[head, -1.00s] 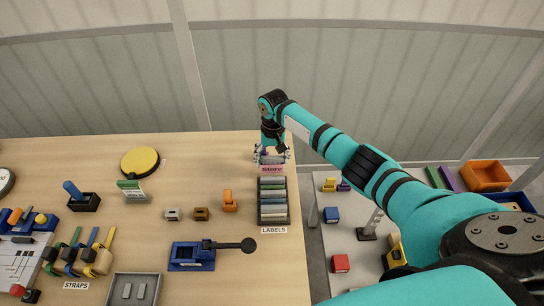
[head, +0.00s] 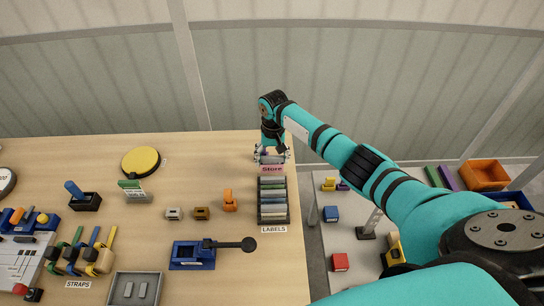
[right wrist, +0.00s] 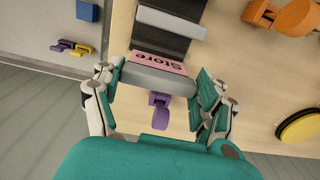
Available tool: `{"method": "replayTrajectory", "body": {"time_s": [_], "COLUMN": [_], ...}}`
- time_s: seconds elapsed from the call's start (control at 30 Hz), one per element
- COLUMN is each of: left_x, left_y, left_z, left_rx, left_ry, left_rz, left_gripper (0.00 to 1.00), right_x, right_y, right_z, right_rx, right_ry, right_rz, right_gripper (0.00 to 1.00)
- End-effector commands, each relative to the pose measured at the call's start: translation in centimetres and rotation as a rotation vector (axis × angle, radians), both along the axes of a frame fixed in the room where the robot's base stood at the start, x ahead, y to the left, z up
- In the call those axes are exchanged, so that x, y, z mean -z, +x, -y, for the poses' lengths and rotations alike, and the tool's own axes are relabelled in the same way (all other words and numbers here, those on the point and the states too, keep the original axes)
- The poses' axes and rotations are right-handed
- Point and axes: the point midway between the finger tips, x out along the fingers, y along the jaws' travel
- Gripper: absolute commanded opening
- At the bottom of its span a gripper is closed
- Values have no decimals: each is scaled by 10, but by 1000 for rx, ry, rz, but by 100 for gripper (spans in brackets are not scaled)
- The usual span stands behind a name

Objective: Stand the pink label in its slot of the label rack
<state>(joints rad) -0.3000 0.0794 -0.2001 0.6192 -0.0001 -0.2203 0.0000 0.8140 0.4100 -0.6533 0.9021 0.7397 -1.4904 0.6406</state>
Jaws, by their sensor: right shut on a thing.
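The pink label (head: 272,169), marked "Store", is at the far end of the dark label rack (head: 274,222) on the wooden table. In the right wrist view, the pink label (right wrist: 160,62) shows as a pink strip beside a grey bar between my fingers. My right gripper (head: 271,156) is shut on it, with one finger at each end; the right wrist view also shows this gripper (right wrist: 158,88). Whether the label's lower edge is seated in a slot is hidden. Several grey, green and pale labels fill the rack nearer the camera. My left gripper is not in view.
A yellow disc (head: 141,161) lies farther left. The table's right edge runs close beside the rack.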

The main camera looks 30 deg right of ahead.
Motion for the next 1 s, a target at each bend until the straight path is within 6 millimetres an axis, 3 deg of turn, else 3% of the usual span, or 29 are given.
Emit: {"method": "replayTrajectory", "body": {"time_s": [1.0], "left_x": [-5], "left_y": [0], "left_z": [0], "left_rx": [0], "left_ry": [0], "left_rz": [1], "left_gripper": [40], "right_x": [1], "right_y": [0], "right_z": [0], "right_rx": [0], "right_ry": [0], "right_rz": [0], "right_gripper": [52]}}
